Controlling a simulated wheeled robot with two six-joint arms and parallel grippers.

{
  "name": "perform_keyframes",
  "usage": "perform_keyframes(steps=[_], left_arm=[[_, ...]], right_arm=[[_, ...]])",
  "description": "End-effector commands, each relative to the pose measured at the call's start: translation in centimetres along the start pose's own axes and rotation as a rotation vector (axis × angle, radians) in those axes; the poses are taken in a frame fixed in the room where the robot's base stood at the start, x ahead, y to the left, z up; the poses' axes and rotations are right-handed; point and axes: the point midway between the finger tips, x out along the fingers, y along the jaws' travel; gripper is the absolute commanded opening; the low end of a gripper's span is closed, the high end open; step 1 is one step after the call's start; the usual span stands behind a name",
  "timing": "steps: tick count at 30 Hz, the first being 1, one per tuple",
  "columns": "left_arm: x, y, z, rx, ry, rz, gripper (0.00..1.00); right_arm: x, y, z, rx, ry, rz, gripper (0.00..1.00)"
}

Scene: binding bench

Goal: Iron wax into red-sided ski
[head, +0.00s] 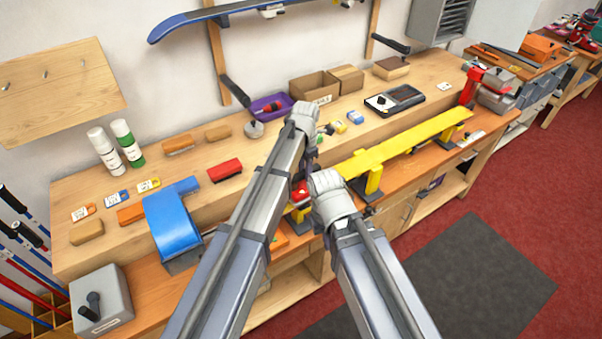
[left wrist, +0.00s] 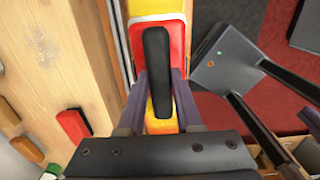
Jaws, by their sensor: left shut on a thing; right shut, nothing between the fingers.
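A ski (head: 400,143) with a yellow upper face lies along the front of the bench on yellow supports. My left gripper (head: 302,182) is at its near left end, shut on the black handle of a red iron (head: 300,193). In the left wrist view the iron's black handle (left wrist: 157,70) stands between the fingers, and its red body (left wrist: 176,48) is in line with the yellow ski (left wrist: 157,6). Whether the iron touches the ski cannot be told. My right gripper (head: 328,188) is close beside it, shut and empty, its fingers mostly hidden by its wrist.
A raised shelf behind holds a red brush (head: 225,170), small wax packs (head: 117,198), spray cans (head: 128,143), a purple tray (head: 271,106) and cardboard boxes (head: 315,86). A blue curved object (head: 172,222) stands at left. A grey part (left wrist: 225,62) is close right of the iron.

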Motion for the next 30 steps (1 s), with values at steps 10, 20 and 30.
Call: perform_keyframes(steps=[10,20,30], left_arm=[[0.2,-0.1,1.9,0.0,-0.002,0.0,0.0],[0.2,0.0,3.4,0.002,-0.004,0.0,0.0],[0.0,-0.1,5.5,0.001,-0.004,0.0,0.0]], right_arm=[[0.2,0.0,0.0,0.0,0.0,0.0,0.0],[0.1,0.0,0.0,0.0,0.0,0.0,0.0],[0.0,0.0,0.0,0.0,0.0,0.0,0.0]])
